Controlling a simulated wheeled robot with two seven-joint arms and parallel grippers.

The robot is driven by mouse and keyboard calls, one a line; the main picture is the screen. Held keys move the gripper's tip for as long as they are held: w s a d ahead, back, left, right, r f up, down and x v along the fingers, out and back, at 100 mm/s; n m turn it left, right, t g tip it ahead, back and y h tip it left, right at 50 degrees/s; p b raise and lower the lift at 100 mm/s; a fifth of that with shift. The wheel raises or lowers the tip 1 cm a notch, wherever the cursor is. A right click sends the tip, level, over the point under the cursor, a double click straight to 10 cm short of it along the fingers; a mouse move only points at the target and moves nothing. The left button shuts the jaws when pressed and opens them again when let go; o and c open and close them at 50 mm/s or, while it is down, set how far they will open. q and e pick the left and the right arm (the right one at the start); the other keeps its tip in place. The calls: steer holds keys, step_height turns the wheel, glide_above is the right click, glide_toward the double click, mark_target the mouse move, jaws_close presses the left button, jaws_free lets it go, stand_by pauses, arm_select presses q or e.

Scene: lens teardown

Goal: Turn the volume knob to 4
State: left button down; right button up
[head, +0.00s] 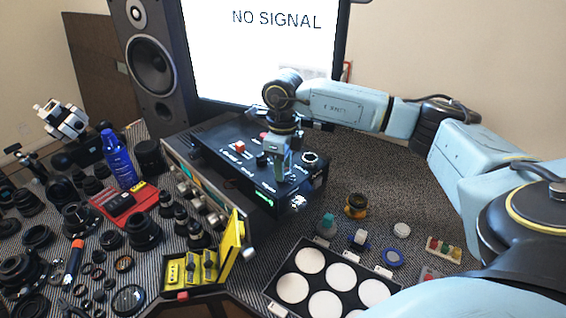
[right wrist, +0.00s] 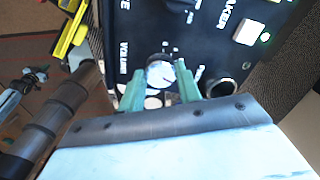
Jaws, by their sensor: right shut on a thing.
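The black control box (head: 222,160) stands on the desk below the monitor, with labels, switches and knobs on its top. My right gripper (head: 280,172) reaches down over the box's top. In the right wrist view the volume knob (right wrist: 160,73) is a pale round knob next to the "VOLUME" lettering. The two green fingers of my right gripper (right wrist: 160,88) stand on either side of it, shut on it. In the head view the gripper hides the knob. The knob's pointer and the scale numbers are too small to read. My left gripper is not in view.
A black tray (head: 320,262) with white discs lies in front of the box. A yellow case (head: 203,268) stands open to its left. Many lenses and a blue bottle (head: 118,160) crowd the left side. A speaker (head: 152,65) and monitor (head: 262,50) stand behind.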

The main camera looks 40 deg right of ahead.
steer(key=shift+r+m, duration=0.1)
steer(key=shift+m, duration=0.7)
steer(key=o, duration=1)
step_height(320, 180, up, 13)
steer(key=shift+r+p, duration=0.15)
steer(key=shift+p, duration=0.15)
